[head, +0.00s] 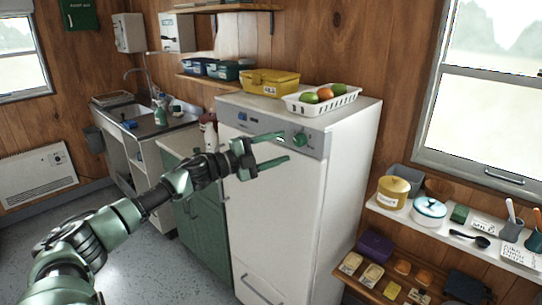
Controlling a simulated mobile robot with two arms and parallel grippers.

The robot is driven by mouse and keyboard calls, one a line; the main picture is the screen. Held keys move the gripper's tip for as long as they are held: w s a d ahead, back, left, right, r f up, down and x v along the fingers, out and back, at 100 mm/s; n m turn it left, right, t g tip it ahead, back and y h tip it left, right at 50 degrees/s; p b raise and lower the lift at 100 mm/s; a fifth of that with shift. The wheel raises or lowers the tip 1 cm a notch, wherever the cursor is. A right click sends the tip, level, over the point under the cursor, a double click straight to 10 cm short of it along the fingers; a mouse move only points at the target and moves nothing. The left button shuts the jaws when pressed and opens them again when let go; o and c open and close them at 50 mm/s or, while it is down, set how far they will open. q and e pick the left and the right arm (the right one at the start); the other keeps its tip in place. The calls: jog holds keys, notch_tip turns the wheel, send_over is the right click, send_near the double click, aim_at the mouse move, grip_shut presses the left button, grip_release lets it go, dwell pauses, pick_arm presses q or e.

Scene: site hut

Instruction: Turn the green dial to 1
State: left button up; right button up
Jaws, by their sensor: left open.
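The green dial (300,139) is on the grey control strip at the top of a tall white appliance (280,205). The number it points to is too small to read. My left gripper (285,147) reaches in from the left, in front of the strip. Its two green fingers are spread apart with nothing between them. The fingertips are just left of the dial in the picture; I cannot tell how much depth lies between them. My right gripper is not in view.
A blue control (242,117) is on the same strip, to the left. A yellow box (269,83) and a white basket of fruit (338,104) stand on the appliance. Green cabinets (204,212) are to its left; shelves with jars and a teal pot (429,211) are to its right.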

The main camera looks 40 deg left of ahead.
pick_arm(q)
jog(key=b+v, duration=0.1)
jog(key=v, duration=0.2)
dwell(0.6)
